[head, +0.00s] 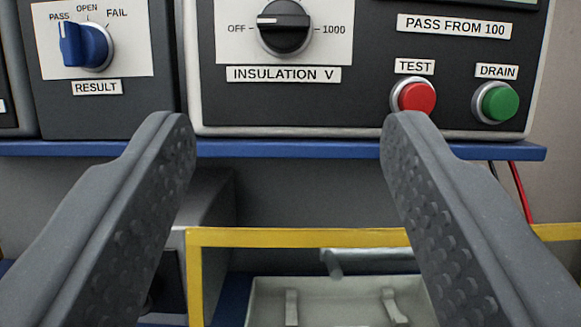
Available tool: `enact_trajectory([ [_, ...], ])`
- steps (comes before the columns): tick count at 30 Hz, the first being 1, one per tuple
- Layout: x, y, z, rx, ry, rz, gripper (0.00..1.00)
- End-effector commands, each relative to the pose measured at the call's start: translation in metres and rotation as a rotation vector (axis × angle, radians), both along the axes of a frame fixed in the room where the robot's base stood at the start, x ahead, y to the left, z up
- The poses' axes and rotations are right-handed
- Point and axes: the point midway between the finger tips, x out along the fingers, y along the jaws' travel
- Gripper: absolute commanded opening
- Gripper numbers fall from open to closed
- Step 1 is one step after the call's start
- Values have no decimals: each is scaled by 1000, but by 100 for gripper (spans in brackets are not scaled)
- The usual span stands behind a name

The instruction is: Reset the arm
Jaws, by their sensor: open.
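My gripper (285,135) is open and empty. Its two dark grey fingers with bumpy inner pads reach up from the lower left and lower right, wide apart. Between and beyond the fingertips is the front of a test panel (300,108) with an INSULATION V knob (284,28), its pointer towards OFF. The right fingertip appears just below the red TEST button (414,97) in the picture; I cannot tell the distance. The green DRAIN button (495,102) is to the right. The blue RESULT knob (85,43) is at the upper left, turned towards PASS.
A blue shelf (290,149) runs under the panels. Below it are a yellow frame (300,237) and a pale tray (340,290) with two small upright holders. A grey metal piece (335,263) sits behind the tray. Red and black cables (520,190) hang at the right.

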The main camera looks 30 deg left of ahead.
Motion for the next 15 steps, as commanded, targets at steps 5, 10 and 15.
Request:
enact_trajectory([
  [5, -6, -4, -3, 0, -1, 1, 53],
  [10, -7, -4, -3, 0, -1, 1, 53],
  [15, -7, -4, -4, 0, -1, 1, 53],
])
